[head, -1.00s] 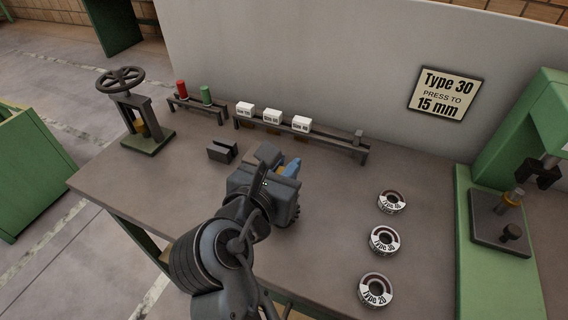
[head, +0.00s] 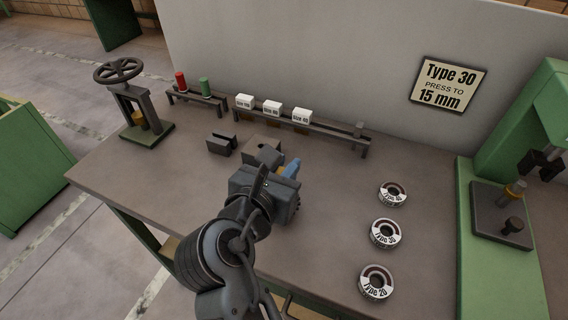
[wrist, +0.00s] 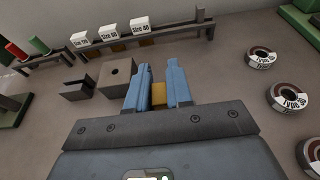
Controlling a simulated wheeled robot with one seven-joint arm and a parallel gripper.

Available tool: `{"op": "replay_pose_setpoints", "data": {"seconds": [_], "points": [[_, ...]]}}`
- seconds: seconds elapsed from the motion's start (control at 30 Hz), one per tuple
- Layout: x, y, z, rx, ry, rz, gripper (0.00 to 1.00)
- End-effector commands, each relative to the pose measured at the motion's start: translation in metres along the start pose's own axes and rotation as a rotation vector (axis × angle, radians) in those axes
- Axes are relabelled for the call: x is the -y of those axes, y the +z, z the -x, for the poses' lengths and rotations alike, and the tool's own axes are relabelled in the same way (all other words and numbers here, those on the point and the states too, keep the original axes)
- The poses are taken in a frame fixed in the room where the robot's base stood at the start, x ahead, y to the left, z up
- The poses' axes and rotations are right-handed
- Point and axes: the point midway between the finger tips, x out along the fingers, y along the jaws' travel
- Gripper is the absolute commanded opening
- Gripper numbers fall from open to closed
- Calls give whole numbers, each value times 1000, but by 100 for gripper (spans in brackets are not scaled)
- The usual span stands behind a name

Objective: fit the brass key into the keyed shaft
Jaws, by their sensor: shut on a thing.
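My gripper (wrist: 158,88) is over the bench, its two blue fingers shut on a small brass piece, the brass key (wrist: 159,95). In the head view my gripper (head: 289,168) hides most of the key. A grey shaft with a brass-coloured band (head: 514,192) stands upright on the plate of the green press at the right, well away from my gripper. It looks like the keyed shaft, but I cannot make out a keyway. The key is apart from it.
A block with a round hole (wrist: 117,73) and a slotted dark block (wrist: 76,88) stand beyond my gripper. Behind them is a low rack (head: 336,137) with white size boxes (head: 273,108). Several labelled rings (head: 385,233) lie at the right. A handwheel press (head: 119,72) stands at the left.

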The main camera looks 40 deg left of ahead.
Motion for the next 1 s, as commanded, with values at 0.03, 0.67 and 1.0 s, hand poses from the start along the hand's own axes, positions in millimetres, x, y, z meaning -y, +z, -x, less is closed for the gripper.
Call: {"op": "replay_pose_setpoints", "data": {"seconds": [0.03,0.67,1.0], "points": [[0,-2,0,0,0,0,0],[0,-15,-5,0,0,1,0],[0,-20,-6,1,0,1,28]]}}
